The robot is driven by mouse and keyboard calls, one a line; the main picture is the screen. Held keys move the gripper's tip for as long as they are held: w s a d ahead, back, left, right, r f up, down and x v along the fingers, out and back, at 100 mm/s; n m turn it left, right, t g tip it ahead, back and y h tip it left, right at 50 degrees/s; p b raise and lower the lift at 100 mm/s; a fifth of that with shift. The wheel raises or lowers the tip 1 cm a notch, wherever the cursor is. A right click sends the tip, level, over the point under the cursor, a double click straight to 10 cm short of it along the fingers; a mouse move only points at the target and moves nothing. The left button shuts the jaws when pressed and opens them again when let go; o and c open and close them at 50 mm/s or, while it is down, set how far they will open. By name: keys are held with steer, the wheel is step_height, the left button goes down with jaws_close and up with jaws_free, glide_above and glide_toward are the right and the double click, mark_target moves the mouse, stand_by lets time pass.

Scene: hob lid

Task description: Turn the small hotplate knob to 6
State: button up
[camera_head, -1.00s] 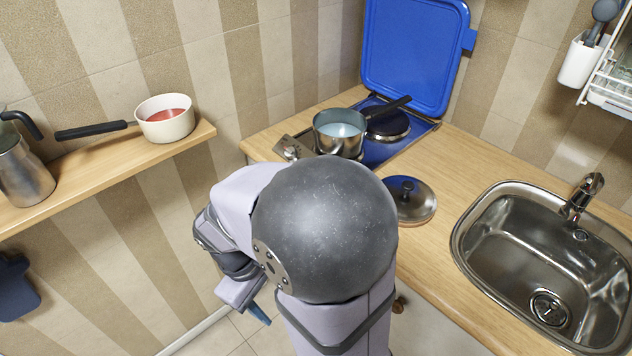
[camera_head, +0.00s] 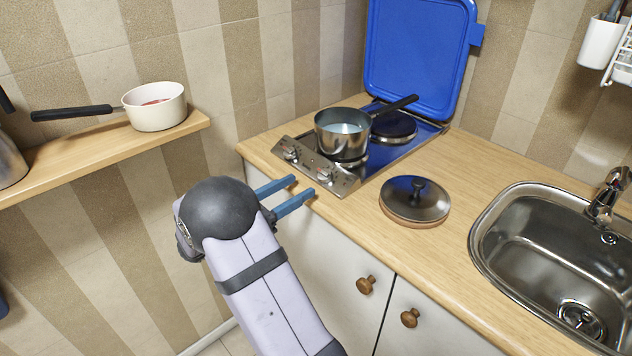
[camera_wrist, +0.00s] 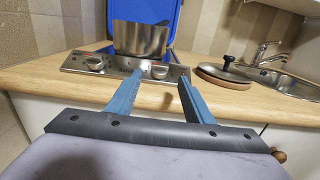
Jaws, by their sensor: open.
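The hob's metal control panel (camera_head: 308,167) has a left knob (camera_head: 291,152) and a right knob (camera_head: 325,174). Both knobs also show in the wrist view, left (camera_wrist: 95,63) and right (camera_wrist: 159,71). I cannot tell which one serves the small hotplate, and the dial numbers are too small to read. My gripper (camera_head: 302,186) is open and empty, its blue fingers at the worktop's front edge, apart from the panel. In the wrist view its fingertips (camera_wrist: 159,77) frame the right knob.
A steel saucepan (camera_head: 342,142) with pale liquid stands on the hob near the panel; a bare hotplate (camera_head: 393,126) lies behind. The blue hob lid (camera_head: 418,55) is raised. A pan lid (camera_head: 415,201) lies on the worktop. A sink (camera_head: 550,250) is at right.

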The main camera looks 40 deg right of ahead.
mark_target(321, 174)
steer(key=shift+d+p, duration=0.65)
steer(key=shift+d, duration=3.05)
steer(key=shift+c, duration=0.6)
steer(key=c, duration=0.9)
